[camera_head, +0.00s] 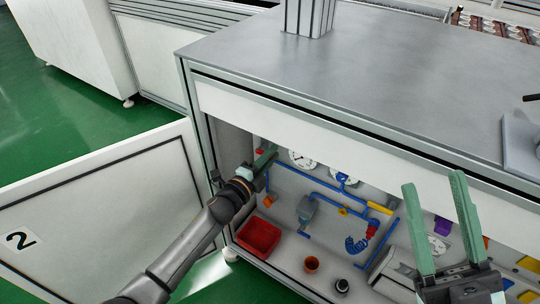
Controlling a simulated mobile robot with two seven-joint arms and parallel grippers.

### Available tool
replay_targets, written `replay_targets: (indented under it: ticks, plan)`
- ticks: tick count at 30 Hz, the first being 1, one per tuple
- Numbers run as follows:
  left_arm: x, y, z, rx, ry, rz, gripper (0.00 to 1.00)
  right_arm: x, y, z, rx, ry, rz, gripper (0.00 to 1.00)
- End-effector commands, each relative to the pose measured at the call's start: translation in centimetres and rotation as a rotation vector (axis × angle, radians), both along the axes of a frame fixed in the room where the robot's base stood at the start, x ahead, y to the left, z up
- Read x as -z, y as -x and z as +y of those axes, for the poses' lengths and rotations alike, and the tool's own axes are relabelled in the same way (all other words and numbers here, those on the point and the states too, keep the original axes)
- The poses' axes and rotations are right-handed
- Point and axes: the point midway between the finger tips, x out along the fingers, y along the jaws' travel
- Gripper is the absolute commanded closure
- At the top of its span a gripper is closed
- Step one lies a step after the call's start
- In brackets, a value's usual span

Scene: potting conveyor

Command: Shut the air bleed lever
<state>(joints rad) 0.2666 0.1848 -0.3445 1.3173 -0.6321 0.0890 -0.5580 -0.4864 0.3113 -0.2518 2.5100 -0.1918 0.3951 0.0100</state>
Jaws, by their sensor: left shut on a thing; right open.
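My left gripper (266,160) reaches into the open cabinet, at the upper left of the blue pipework (322,186). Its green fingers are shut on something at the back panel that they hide. A small red part (260,151) shows right beside these fingers; I cannot tell whether it belongs to the air bleed lever. A yellow handle-like part (380,208) sits on the right of the pipework, apart from both grippers. My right gripper (433,180) is open and empty, with its fingers up in front of the cabinet's right part.
The cabinet door (95,215) marked 2 stands open at the left. Gauges (303,159) sit behind the pipes. The grey worktop (370,75) overhangs the opening.

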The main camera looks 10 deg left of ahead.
Motion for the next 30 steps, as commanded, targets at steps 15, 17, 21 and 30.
replay_targets:
  ticks: [15,17,21,30]
  plan:
    - [0.72,0.05,0.02,-0.001,-0.132,-0.046,1.00,0.90,-0.03,0.15,0.001,0.006,0.003,0.50]
    - [0.72,0.05,0.02,-0.001,-0.134,-0.047,1.00,0.91,-0.04,0.15,0.001,0.007,0.004,0.50]
    - [0.72,0.04,0.03,-0.001,-0.135,-0.046,1.00,0.90,-0.04,0.17,0.000,0.007,0.005,0.50]
    - [0.71,0.03,0.03,-0.001,-0.133,-0.046,0.64,0.91,-0.03,0.17,0.001,0.006,0.005,0.50]
